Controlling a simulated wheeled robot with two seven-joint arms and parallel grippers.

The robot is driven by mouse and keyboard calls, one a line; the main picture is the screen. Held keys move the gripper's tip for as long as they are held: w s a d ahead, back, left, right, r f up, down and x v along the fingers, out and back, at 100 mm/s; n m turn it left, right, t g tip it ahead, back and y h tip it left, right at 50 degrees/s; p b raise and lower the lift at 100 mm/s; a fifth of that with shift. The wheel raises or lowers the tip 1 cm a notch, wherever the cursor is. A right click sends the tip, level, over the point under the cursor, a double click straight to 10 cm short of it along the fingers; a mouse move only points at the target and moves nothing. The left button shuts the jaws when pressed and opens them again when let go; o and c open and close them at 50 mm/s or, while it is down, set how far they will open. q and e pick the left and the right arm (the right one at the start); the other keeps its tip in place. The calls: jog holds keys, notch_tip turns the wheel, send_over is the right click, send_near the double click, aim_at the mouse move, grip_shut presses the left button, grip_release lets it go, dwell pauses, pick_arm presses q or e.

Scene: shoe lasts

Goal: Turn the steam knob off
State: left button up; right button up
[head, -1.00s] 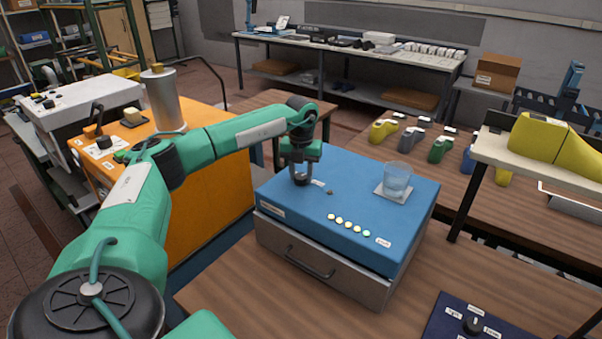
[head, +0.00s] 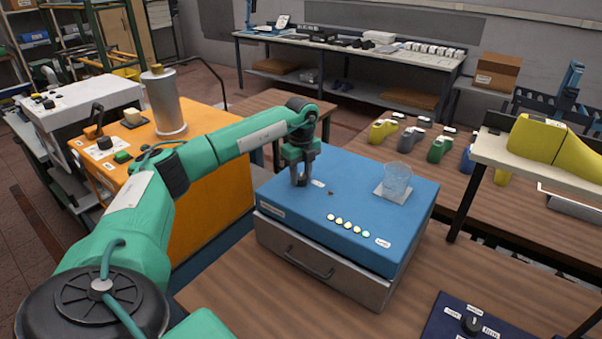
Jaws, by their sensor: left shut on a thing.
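My left gripper (head: 301,180) points straight down at the far left part of the blue box top (head: 345,190). Its fingers are shut on a small dark knob at the box surface. The fingers hide most of the knob, so its pointer direction cannot be seen. A small white label (head: 318,183) lies just right of the fingers, too small to read. My right gripper is not in view.
A clear glass (head: 397,177) stands on a pale square at the box's right. Several yellowish round pieces (head: 348,225) line the front of the top. A dark panel with another black knob (head: 471,324) lies at lower right. Yellow shoe lasts (head: 540,140) sit on a shelf.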

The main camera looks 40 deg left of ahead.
aim_at(300, 176)
pick_arm(q)
jog(key=shift+a+r+n, duration=0.1)
jog(key=shift+r+n, duration=0.05)
jog(key=shift+n, duration=1.25)
jog(key=o, duration=1)
jog(key=shift+r, duration=0.35)
notch_tip(300, 176, up, 13)
jog(key=b, duration=0.3)
